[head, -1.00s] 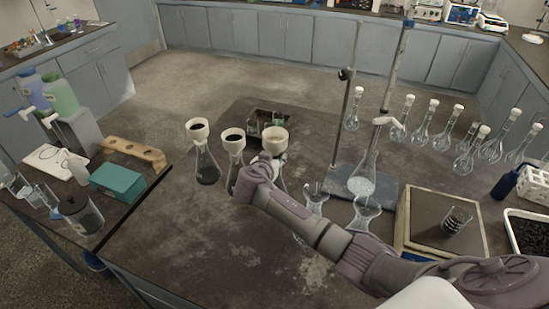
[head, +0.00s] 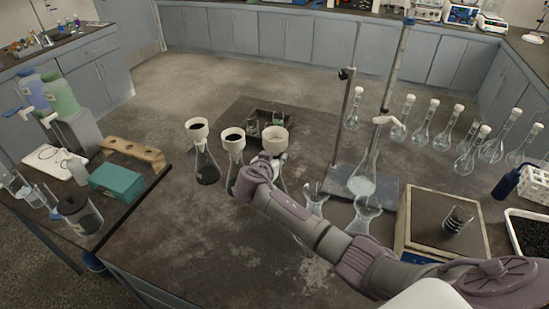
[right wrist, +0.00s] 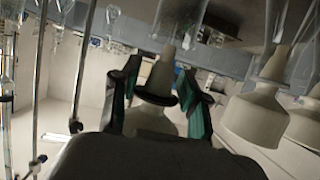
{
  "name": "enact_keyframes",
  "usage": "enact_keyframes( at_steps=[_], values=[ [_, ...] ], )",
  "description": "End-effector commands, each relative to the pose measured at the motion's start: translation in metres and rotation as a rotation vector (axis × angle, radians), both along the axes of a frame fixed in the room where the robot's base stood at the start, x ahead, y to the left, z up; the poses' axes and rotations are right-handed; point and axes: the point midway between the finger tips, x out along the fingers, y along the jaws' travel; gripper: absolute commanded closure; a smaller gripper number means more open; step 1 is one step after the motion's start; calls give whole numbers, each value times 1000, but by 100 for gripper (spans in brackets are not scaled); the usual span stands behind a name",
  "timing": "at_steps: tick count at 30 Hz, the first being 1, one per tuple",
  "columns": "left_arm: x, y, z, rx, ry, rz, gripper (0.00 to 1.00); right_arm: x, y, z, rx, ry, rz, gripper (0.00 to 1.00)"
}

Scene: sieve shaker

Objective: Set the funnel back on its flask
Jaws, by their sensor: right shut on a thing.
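My right gripper (right wrist: 160,100) is shut on a white funnel (right wrist: 162,76) with a dark collar around its stem. In the head view that funnel (head: 275,138) is upright, cup up, above my right gripper (head: 264,164). The right wrist view is upside down; the stem tip points at the end of a clear flask (right wrist: 178,18). I cannot tell whether the stem is inside the neck. In the head view my gripper and arm hide most of this flask (head: 283,184). My left gripper is in neither view.
To the left stand two flasks with dark-filled funnels, one (head: 207,172) at the far left and one (head: 232,172) close beside my gripper. A dark tray (head: 288,115) lies behind the held funnel. A stand base (head: 340,185) and glass funnels (head: 367,208) are to the right.

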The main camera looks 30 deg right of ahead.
Motion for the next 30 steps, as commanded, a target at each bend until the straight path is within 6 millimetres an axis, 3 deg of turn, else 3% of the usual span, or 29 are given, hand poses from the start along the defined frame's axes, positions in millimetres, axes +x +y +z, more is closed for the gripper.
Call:
enact_keyframes(
  at_steps=[30],
  values=[
    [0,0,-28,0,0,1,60,0,1,-28,0,0,0,95]
  ],
)
